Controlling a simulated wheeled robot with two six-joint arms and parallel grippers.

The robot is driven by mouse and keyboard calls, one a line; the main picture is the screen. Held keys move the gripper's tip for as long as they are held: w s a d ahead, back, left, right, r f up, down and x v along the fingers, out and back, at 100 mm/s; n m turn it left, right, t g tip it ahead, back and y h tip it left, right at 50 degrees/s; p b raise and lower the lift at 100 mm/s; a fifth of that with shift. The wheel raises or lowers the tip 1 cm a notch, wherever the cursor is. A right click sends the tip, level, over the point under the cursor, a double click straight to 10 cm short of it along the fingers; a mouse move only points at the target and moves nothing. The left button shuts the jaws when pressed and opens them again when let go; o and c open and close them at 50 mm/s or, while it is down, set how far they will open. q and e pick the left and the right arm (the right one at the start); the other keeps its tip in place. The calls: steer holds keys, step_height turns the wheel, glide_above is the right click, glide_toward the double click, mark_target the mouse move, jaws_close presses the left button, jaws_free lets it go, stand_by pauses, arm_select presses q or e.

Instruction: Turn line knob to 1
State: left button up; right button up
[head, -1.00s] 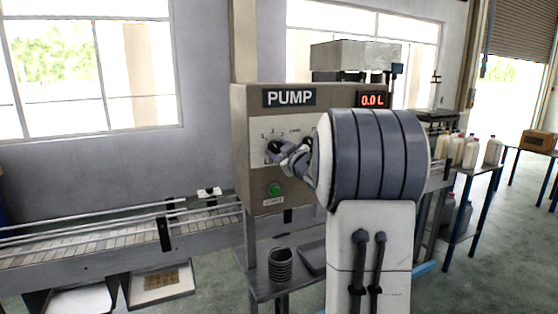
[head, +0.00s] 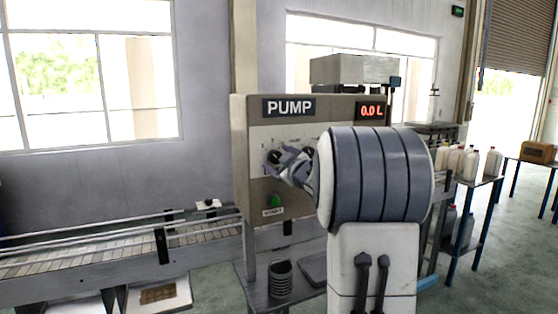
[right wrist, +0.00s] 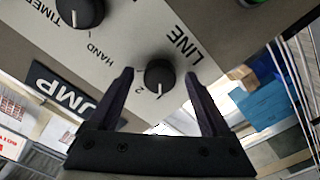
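The line knob (right wrist: 160,75) is a round black knob on the pump's pale panel, under the word LINE; its white mark points down in the right wrist view. A "2" is printed beside it; I cannot make out a "1" there. My right gripper (right wrist: 159,73) is open, with one dark finger on each side of the knob and visible gaps. In the head view my right gripper (head: 287,167) is in front of the panel, partly covering it, and the line knob (head: 273,157) shows at its left. My left gripper is not in view.
A second black knob (right wrist: 80,10), marked TIMER and HAND, is close by. A green button (head: 274,201) is below the knobs, and the display (head: 371,111) reads 0.0 L. A conveyor (head: 110,255) runs at the left; bottles (head: 470,163) stand on a table at the right.

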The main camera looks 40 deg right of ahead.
steer(key=shift+s, duration=0.35)
steer(key=b+v, duration=0.2)
steer(key=v, duration=0.7)
steer(key=shift+s+a, duration=0.2)
steer(key=shift+s, duration=0.15)
